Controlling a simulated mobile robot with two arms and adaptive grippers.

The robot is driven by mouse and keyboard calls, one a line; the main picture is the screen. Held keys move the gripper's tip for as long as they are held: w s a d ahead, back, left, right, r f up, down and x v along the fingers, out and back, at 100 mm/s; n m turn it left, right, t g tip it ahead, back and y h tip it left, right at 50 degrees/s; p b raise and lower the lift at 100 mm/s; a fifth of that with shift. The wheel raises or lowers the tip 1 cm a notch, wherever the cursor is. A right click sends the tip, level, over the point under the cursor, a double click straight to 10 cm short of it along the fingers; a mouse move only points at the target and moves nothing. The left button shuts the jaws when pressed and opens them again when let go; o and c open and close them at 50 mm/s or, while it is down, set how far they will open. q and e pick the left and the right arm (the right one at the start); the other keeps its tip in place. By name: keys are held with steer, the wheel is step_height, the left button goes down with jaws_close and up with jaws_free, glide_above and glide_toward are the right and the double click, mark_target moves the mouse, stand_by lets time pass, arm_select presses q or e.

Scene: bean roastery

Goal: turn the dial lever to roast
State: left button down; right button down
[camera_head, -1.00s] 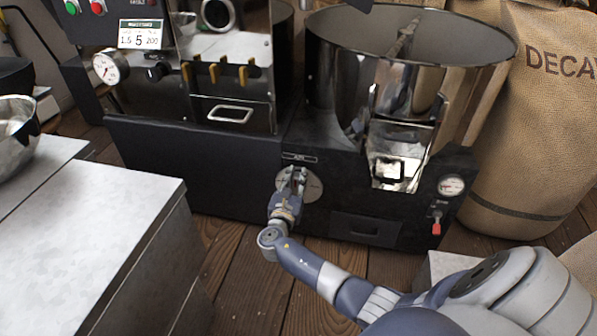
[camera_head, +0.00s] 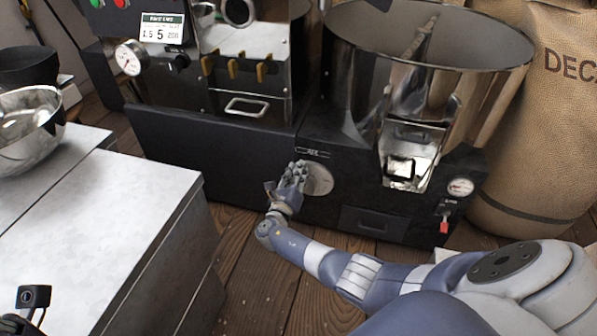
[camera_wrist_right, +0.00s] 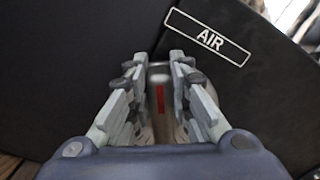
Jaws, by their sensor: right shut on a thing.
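The dial (camera_head: 321,181) is a round pale metal plate low on the roaster's black front, below a small label. In the right wrist view the label (camera_wrist_right: 209,38) reads "AIR" and looks tilted. My right gripper (camera_head: 296,168) is at the dial's left side, covering part of it. In the wrist view its two fingers (camera_wrist_right: 158,75) are shut on the lever (camera_wrist_right: 159,92), a grey metal piece with a red mark. The fingers hide the lever in the head view. No "roast" marking can be read.
A grey-topped bench (camera_head: 105,215) with a steel bowl (camera_head: 28,128) stands at left. The roaster's steel drum (camera_head: 350,75) rises behind the dial, with a gauge (camera_head: 460,187) and red-tipped switch (camera_head: 444,226) to its right. A sack (camera_head: 545,130) stands at right. A small dark object (camera_head: 34,297) shows at lower left.

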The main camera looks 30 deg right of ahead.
stand_by(0.3)
steer(key=c, duration=1.4)
jaws_free()
steer(key=shift+c, duration=0.2)
steer(key=v, duration=1.2)
